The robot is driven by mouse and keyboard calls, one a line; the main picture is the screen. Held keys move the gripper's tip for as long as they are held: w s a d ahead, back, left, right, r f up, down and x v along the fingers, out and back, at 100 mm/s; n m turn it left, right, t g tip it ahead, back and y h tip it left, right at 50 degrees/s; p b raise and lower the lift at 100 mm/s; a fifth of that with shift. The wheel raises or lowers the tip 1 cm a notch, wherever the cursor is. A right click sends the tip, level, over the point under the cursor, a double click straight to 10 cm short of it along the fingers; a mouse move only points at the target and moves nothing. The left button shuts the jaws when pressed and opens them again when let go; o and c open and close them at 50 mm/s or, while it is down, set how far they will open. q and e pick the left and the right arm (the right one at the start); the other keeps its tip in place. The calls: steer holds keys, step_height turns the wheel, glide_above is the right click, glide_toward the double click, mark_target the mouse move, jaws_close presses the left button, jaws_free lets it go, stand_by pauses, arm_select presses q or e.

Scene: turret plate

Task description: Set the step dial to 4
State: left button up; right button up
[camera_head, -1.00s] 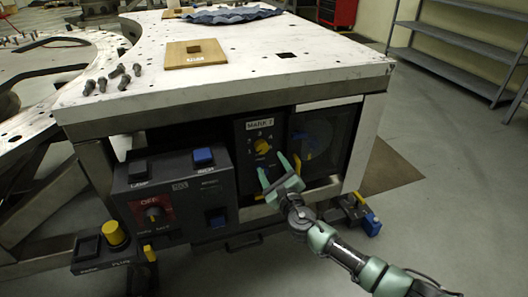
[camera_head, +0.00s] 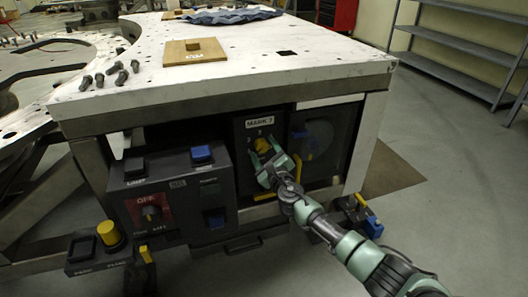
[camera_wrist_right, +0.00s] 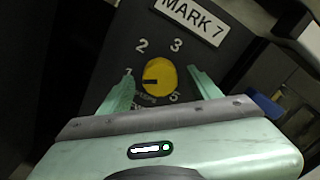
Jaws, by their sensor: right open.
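The step dial is a yellow knob (camera_wrist_right: 160,77) on a dark panel (camera_wrist_right: 108,45) labelled MARK 7. It also shows in the head view (camera_head: 262,145), partly behind my gripper. In the wrist view the numerals 1, 2, 3 and 5 show around it; the 4 is hidden, seemingly behind a finger. The knob's black mark points left, towards the 1. My right gripper (camera_wrist_right: 162,80) is open in front of the panel, with one fingertip on each side of the knob. I cannot tell whether the fingers touch it. My left gripper is not in view.
A control box (camera_head: 175,195) with a red OFF dial and blue switches stands left of the panel. A dark round-windowed unit (camera_head: 318,135) is just right. The white tabletop (camera_head: 240,75) overhangs the panel. Open floor (camera_head: 440,170) lies to the right.

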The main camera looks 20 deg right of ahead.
jaws_close()
steer(key=c, duration=1.4)
jaws_free()
